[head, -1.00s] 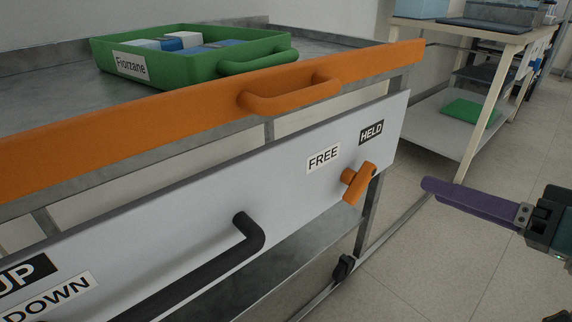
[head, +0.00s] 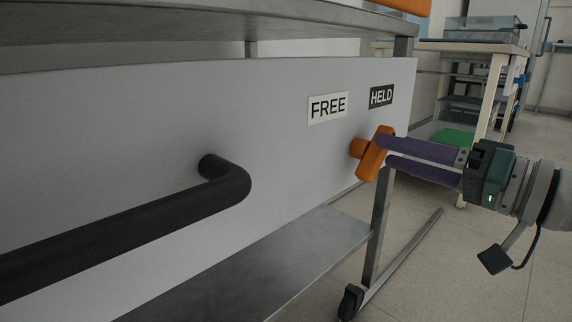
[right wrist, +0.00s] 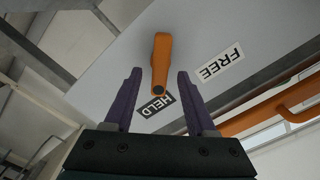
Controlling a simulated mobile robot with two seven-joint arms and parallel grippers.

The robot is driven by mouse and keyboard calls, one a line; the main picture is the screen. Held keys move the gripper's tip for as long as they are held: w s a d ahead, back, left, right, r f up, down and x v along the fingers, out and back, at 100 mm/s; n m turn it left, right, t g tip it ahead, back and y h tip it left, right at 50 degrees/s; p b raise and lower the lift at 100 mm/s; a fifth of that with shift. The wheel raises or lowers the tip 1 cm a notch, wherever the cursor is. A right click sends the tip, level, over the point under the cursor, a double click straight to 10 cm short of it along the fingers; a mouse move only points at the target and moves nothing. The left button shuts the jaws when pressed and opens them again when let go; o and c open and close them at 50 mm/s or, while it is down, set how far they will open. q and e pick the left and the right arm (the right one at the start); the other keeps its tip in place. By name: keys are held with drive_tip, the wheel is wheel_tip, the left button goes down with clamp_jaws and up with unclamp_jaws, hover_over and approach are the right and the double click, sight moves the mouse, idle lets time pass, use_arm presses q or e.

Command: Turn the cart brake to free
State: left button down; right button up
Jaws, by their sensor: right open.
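The cart brake is an orange handle (head: 374,155) on the cart's pale side panel (head: 270,150). Its upper end tilts up and right toward the dark HELD label (head: 381,96). The white FREE label (head: 328,108) is to the left of HELD. My right gripper (head: 387,151) is open, with its purple fingertips right at the handle from the right. In the right wrist view, the orange handle (right wrist: 161,60) lies between the two spread fingers, with a gap on each side. My left gripper is not in view.
A thick black bar handle (head: 130,222) sticks out from the panel at left. A metal lower shelf (head: 270,265) and a caster (head: 350,302) are below. A bench (head: 480,48) stands behind at right. Open floor lies at the right.

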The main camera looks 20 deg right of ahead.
sight(386, 151)
drive_tip(key=shift+b+x, duration=0.7)
drive_tip(key=shift+x, duration=0.8)
drive_tip(key=shift+c, duration=0.3)
clamp_jaws()
